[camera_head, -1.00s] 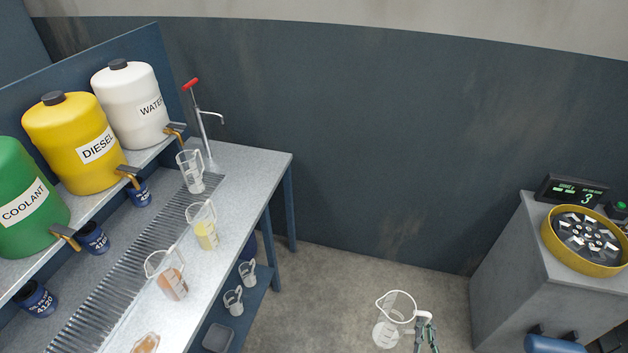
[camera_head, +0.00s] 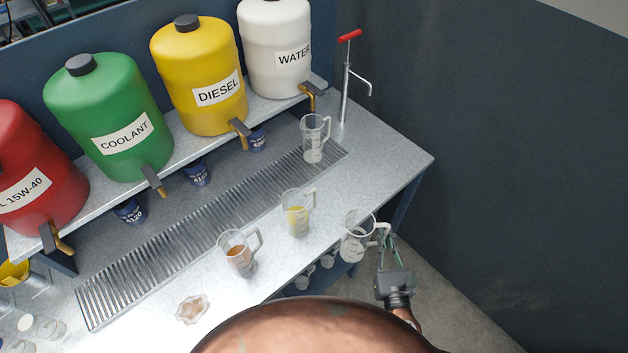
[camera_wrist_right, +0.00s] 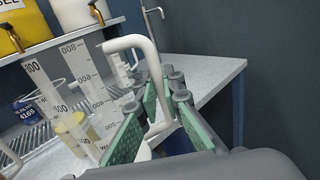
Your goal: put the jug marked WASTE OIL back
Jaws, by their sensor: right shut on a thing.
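My right gripper (camera_head: 388,250) is shut on the white handle of a clear graduated jug (camera_head: 357,240). The jug looks empty and is held roughly upright by the front edge of the bench, near its right end. In the right wrist view the green finger pads (camera_wrist_right: 152,108) sit either side of the handle, and the jug (camera_wrist_right: 88,98) shows scale numbers. A little lettering low on the jug is mostly hidden, so I cannot read WASTE OIL. My left gripper is not in view.
The bench (camera_head: 390,160) holds a slatted drain (camera_head: 150,263), a clear jug (camera_head: 314,140), a jug with yellow liquid (camera_head: 297,212) and one with brownish liquid (camera_head: 237,252). Labelled drums stand on the shelf behind. A red-handled pump (camera_head: 347,80) stands at the back right. The bench's right end is clear.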

